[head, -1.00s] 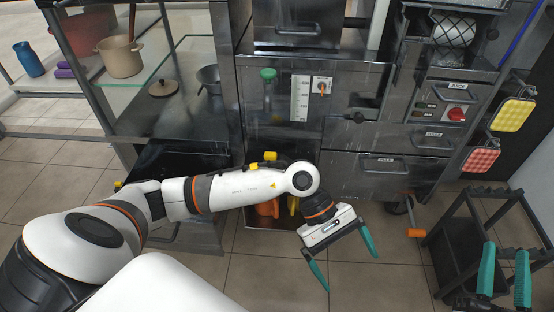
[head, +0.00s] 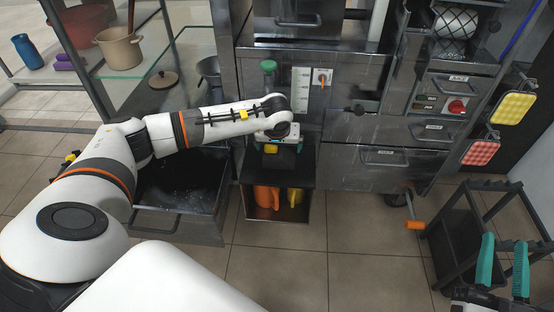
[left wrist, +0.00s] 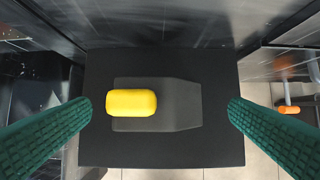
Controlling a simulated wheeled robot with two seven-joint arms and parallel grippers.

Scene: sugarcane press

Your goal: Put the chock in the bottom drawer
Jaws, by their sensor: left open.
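The chock (left wrist: 180,105) is a dark grey wedge with a yellow block (left wrist: 132,102) on its left part. It lies on a black top surface; in the head view its yellow part (head: 271,149) shows just below my left wrist. My left gripper (left wrist: 160,107) is open above it, with one teal finger on each side, apart from it. In the head view the arm mostly hides these fingers. A low drawer (head: 162,224) at the left stands pulled out, with a dark, seemingly empty inside. My right gripper (head: 504,268) is open and empty at the lower right.
Under the black top (head: 307,172) is an open compartment with an orange jug (head: 266,197) and a yellow one (head: 294,197). A crank with an orange handle (head: 415,225) juts out on the right. A black cart (head: 455,230) stands further right. The middle floor is clear.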

